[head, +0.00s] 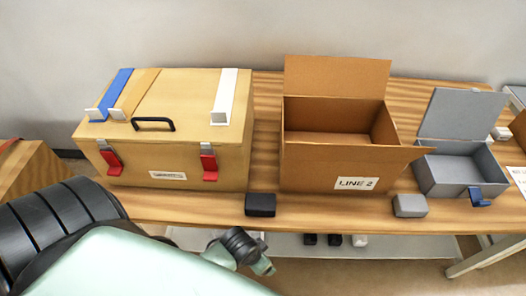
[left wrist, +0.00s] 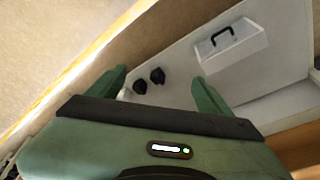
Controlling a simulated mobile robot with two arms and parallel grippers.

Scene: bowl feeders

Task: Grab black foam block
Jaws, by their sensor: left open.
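A black foam block (head: 261,205) lies on the wooden table's front edge, between the tan box and the open cardboard box in the head view. My left gripper (head: 245,262) is in front of and below that edge, apart from the block. In the left wrist view my left gripper (left wrist: 160,78) has its two green fingers spread with nothing held. Two small black objects (left wrist: 149,81) show beyond the fingers on a pale surface; the block on the table cannot be made out there. My right gripper is not in view.
A tan latched box (head: 215,150), an open cardboard box (head: 300,170) marked LINE 2 and a grey open bin (head: 445,178) stand on the table (head: 330,210). A grey block (head: 410,205) lies at the front edge. A lower shelf (head: 400,246) holds small blocks.

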